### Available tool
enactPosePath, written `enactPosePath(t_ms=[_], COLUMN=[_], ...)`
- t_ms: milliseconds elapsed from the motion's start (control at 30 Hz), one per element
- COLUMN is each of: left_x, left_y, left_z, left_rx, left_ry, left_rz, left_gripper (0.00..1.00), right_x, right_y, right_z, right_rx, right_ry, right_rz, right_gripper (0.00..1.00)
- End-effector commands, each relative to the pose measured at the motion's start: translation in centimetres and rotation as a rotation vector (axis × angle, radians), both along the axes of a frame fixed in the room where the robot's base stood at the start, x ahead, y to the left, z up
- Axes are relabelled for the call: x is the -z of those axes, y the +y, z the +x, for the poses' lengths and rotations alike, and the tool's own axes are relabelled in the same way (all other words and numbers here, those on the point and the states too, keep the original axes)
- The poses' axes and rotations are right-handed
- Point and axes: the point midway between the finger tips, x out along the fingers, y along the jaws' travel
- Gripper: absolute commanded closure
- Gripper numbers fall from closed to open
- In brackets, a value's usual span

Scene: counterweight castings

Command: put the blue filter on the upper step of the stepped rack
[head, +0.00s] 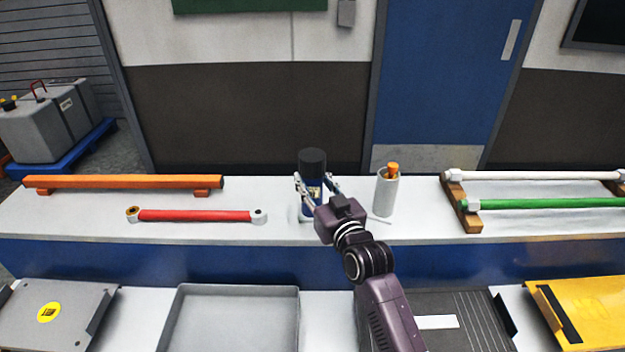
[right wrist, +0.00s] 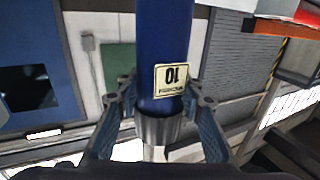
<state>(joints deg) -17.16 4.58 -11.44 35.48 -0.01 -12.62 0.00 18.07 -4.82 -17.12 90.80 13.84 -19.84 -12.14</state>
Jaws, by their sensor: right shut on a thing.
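The blue filter (head: 312,164) is an upright cylinder with a dark cap, over the white upper step (head: 265,228) of the stepped rack. My right gripper (head: 312,185) is shut around its body, one finger on each side. In the right wrist view the filter (right wrist: 164,40) shows a cream label with an upside-down 10 and a grey end band between the fingers (right wrist: 160,105). My gripper hides part of its lower end in the head view, so I cannot tell whether it touches the step. My left gripper is not in view.
A red rod (head: 195,215) and an orange bar (head: 120,182) lie left. White and green rods (head: 540,203) rest on wooden supports right. A grey tray (head: 180,310) sits on the lower step.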

Motion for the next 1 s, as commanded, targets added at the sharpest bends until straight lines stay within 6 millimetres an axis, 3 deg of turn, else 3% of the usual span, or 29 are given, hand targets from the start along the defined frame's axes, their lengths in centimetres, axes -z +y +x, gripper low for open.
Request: enactPosePath(t_ms=[200, 567, 767, 1000], left_x=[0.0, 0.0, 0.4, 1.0], left_y=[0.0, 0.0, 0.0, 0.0], left_z=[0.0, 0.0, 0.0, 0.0], left_rx=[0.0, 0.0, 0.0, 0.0], left_ry=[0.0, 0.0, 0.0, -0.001], left_rz=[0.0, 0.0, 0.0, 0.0], left_gripper=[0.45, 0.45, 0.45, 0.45], right_x=[0.1, 0.0, 0.1, 0.1], right_y=[0.0, -0.2, -1.2, -3.0], right_z=[0.0, -0.4, -2.9, -7.2], right_rx=[0.0, 0.0, 0.0, 0.0], right_ry=[0.001, 0.002, 0.001, 0.001], right_rz=[-0.001, -0.001, -0.003, -0.003], right_gripper=[0.48, 0.48, 0.48, 0.48])
